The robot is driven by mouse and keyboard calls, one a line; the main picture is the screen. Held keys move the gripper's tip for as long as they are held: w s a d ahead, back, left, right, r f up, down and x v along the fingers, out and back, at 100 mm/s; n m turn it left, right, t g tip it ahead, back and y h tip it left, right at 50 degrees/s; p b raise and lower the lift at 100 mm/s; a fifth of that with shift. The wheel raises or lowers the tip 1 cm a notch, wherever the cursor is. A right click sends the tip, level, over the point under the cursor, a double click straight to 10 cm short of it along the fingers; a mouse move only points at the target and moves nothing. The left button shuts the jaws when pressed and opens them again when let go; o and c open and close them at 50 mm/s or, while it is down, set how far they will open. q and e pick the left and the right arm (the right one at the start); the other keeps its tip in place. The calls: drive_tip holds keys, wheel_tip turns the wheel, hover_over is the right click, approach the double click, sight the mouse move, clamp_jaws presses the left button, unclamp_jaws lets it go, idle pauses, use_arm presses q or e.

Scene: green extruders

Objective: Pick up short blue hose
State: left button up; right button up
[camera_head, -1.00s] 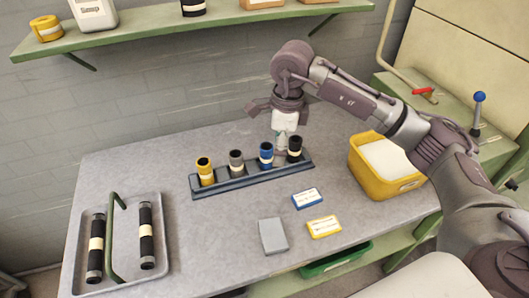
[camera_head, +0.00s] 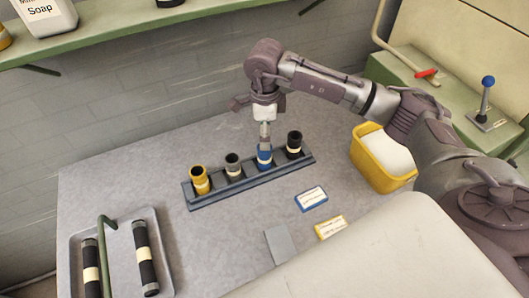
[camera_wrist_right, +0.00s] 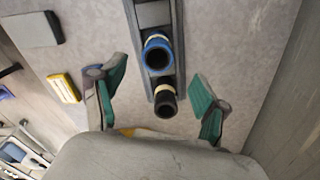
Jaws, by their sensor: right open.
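The short blue hose (camera_head: 264,156) stands upright in the dark rack (camera_head: 236,191), between a grey hose (camera_head: 233,167) and a black hose (camera_head: 294,145). My right gripper (camera_head: 265,134) is just above the blue hose in the head view, pointing down, and partly hides its top. In the right wrist view the green-padded fingers are spread wide and empty. There the blue hose (camera_wrist_right: 157,50) shows ahead, beyond the fingertips, and the black hose (camera_wrist_right: 165,102) lies nearer, between the fingers. My left gripper is not in view.
A yellow hose (camera_head: 200,180) stands at the rack's left end. A yellow bin (camera_head: 383,170) stands right of the rack. Blue (camera_head: 311,199) and yellow (camera_head: 330,227) boxes lie in front. A tray (camera_head: 166,265) with two long black hoses is at front left.

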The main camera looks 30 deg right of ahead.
sight(265, 156)
drive_tip(key=f+p, duration=0.1)
drive_tip(key=f, duration=0.2)
drive_tip(key=f+p, duration=0.1)
drive_tip(key=f, duration=0.1)
drive_tip(key=shift+s+a+f+p, duration=0.15)
drive_tip(key=shift+a+f+p, duration=0.05)
drive_tip(key=shift+f+p, duration=0.2)
drive_tip(key=shift+f, duration=0.6)
drive_tip(key=c, duration=1.2)
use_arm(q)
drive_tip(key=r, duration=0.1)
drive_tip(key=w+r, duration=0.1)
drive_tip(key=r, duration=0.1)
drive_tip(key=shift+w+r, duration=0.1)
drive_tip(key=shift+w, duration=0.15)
use_arm(e)
drive_tip(key=shift+c, duration=0.5)
drive_tip(key=shift+r, duration=0.1)
